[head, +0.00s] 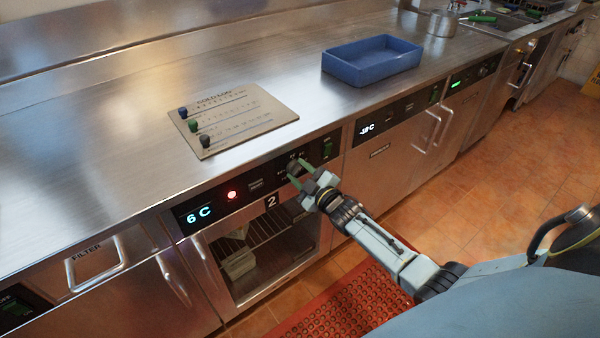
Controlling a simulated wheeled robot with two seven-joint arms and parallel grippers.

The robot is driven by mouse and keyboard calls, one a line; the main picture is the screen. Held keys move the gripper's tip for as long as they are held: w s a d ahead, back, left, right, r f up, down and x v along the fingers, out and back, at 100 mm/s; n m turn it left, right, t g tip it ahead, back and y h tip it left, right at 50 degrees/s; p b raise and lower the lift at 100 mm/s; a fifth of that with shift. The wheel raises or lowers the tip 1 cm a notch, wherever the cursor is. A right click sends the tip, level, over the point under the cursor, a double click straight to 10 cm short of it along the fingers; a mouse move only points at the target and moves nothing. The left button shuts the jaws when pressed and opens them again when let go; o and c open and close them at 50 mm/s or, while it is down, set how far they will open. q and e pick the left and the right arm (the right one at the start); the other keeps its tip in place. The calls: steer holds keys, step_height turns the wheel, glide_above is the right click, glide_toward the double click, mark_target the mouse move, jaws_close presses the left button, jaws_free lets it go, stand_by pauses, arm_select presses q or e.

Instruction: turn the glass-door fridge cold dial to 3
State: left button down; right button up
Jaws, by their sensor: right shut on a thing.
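The glass-door fridge (213,277) sits under the steel counter, with wire shelves behind its glass. Its control panel has a display (198,214) reading 6 C, a lit red light (232,194) and a cold dial (294,168) at the right part. My right gripper (301,172) is at the panel, shut on the dial, with its green-edged fingers on either side. The gripper hides much of the dial, so I cannot read its setting. A plate marked 2 (272,201) is below the panel. My left gripper is not in view.
A card with three coloured knobs (245,118) and a blue tray (370,74) rest on the counter (130,110). A neighbouring unit's display (367,129) reads about -18 C. A red perforated mat (345,305) lies on the tiled floor.

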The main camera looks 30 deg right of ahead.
stand_by(0.4)
steer(key=o, duration=1)
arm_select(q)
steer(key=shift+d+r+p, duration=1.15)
arm_select(e)
steer(key=s, duration=0.9)
steer(key=s+d, duration=0.1)
steer(key=s, duration=0.3)
steer(key=shift+s, duration=0.15)
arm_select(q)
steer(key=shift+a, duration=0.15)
